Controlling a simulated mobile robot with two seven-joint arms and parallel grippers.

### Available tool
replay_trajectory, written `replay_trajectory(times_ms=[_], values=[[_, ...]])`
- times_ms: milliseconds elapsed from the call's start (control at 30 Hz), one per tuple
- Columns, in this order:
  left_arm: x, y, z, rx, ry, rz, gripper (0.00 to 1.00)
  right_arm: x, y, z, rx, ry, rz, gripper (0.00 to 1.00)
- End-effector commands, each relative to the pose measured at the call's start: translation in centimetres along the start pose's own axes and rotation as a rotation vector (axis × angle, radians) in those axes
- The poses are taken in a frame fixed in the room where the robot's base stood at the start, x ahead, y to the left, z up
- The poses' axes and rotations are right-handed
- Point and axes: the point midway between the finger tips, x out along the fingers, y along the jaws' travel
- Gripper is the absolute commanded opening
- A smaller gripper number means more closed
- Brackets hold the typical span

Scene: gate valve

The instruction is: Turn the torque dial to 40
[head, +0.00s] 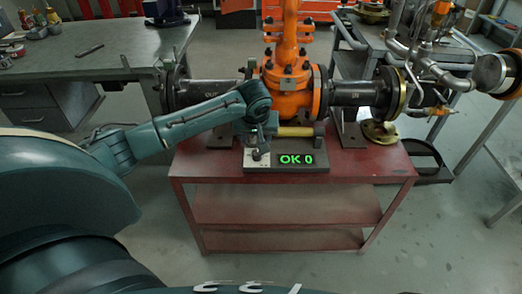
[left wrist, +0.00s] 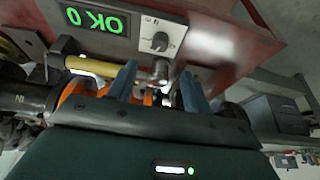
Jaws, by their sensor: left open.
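The torque dial is a small dark knob (left wrist: 159,42) on a pale plate (head: 257,159) of a dark control box (head: 312,169). The green display (head: 296,160) beside it reads OK 0. In the left wrist view the display (left wrist: 96,19) shows upside down. My left gripper (head: 260,142) is over the box near the dial, pointing down. In the left wrist view its fingers (left wrist: 160,85) are apart, with a shiny metal post (left wrist: 160,72) showing between or beyond them. The knob shows past the fingertips, apart from them. My right gripper is not in view.
A yellow-handled tool (head: 296,131) lies just behind the box. The orange gate valve (head: 288,85) with dark flanged pipes stands behind it on the red table (head: 350,168). A grey workbench (head: 80,60) is at the left. The floor in front is clear.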

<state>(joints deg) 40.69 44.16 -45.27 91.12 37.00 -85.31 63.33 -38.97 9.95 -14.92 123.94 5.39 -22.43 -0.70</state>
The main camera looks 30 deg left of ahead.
Motion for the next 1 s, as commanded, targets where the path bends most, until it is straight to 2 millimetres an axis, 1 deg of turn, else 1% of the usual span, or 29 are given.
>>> replay_trajectory(times_ms=[33,300,400,500,600,700,1000], values=[[1.1,-0.1,0.1,0.0,-0.002,-0.003,0.5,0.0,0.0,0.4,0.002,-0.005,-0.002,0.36],[6.8,0.0,0.1,0.002,0.001,-0.002,0.5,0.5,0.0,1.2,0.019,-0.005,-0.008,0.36],[8.7,0.1,0.1,0.002,0.001,0.0,0.5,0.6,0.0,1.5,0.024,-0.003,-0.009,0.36],[10.0,0.1,0.1,0.002,0.001,0.001,0.5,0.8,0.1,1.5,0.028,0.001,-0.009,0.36],[10.9,0.1,0.0,0.004,0.001,0.002,0.5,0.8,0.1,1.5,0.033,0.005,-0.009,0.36],[11.3,0.1,0.0,0.003,0.002,0.002,0.5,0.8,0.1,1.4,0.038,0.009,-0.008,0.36],[11.5,0.1,0.0,0.004,0.003,0.002,0.49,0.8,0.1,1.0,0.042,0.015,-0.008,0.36]])
